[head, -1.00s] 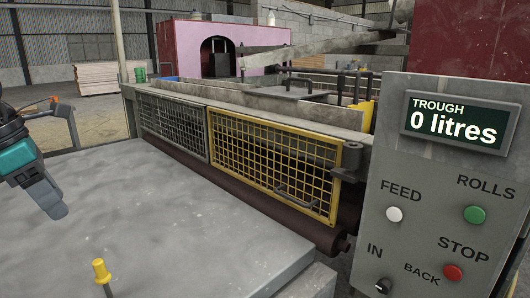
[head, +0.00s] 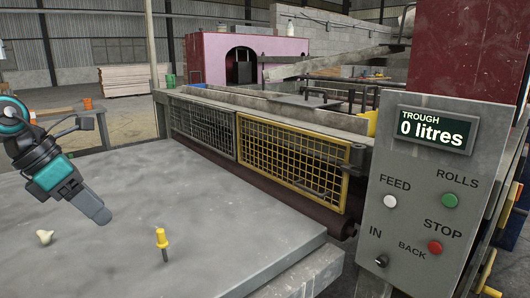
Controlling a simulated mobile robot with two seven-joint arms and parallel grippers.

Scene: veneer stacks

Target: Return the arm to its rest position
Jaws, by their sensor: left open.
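My left gripper (head: 98,212) is at the left of the head view, above the grey table top (head: 200,215). It points down and to the right, and its jaws hold nothing that I can see. My left arm comes in from the left edge with dark links and teal bands. My right gripper is not in the head view.
A yellow-topped peg (head: 162,241) and a small pale object (head: 45,237) are at the table's front. Behind the table is a machine with a yellow mesh guard (head: 290,160). A control panel (head: 420,200) at the right reads "TROUGH 0 litres".

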